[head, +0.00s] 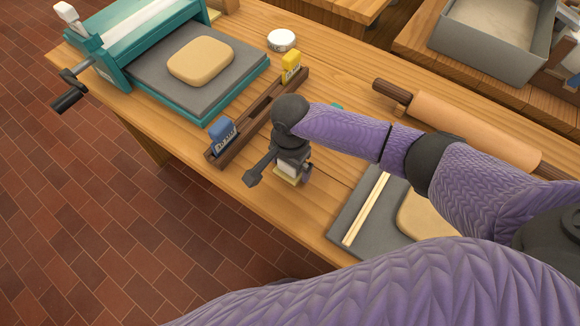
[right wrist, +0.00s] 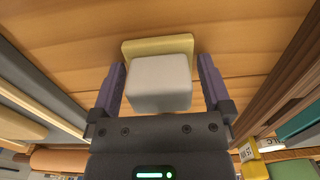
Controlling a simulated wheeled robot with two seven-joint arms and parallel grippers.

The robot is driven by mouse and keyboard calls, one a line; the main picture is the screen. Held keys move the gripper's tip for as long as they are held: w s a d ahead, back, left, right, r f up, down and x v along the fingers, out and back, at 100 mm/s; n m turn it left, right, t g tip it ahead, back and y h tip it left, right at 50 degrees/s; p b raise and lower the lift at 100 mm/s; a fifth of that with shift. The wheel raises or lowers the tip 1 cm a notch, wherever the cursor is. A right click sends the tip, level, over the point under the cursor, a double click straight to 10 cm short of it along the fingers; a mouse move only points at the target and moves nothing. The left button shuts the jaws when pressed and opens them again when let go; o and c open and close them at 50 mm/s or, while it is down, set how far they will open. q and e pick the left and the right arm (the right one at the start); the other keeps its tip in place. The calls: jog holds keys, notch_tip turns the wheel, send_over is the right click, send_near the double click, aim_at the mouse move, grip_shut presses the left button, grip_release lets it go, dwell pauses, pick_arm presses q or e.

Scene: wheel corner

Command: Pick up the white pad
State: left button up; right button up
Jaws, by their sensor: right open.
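The white pad (head: 292,163) is a small white block on a pale yellow base, standing on the wooden table near its front edge. My right gripper (head: 281,173) is over it from above, with one finger on each side, and partly hides it. In the right wrist view the white pad (right wrist: 160,83) lies between the open fingers (right wrist: 161,68), with a visible gap at each side. Its yellow base (right wrist: 158,43) shows beyond it. My left gripper is not in view.
Beside the pad, a dark wooden rack (head: 216,151) holds a blue block (head: 222,133) and a yellow block (head: 291,66), with space between them. A teal slab roller (head: 125,30) stands left. Right are a grey board (head: 349,222) with sticks and clay, and a rolling pin (head: 470,126).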

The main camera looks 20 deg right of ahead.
jog(key=shift+r, duration=0.15)
jog(key=shift+c, duration=0.3)
jog(key=c, duration=0.9)
notch_tip(320, 180, up, 9)
jog(key=p, duration=0.5)
jog(key=shift+r, duration=0.1)
jog(key=shift+c, duration=0.2)
jog(key=shift+r, duration=0.45)
jog(key=o, duration=0.6)
jog(key=c, duration=0.4)
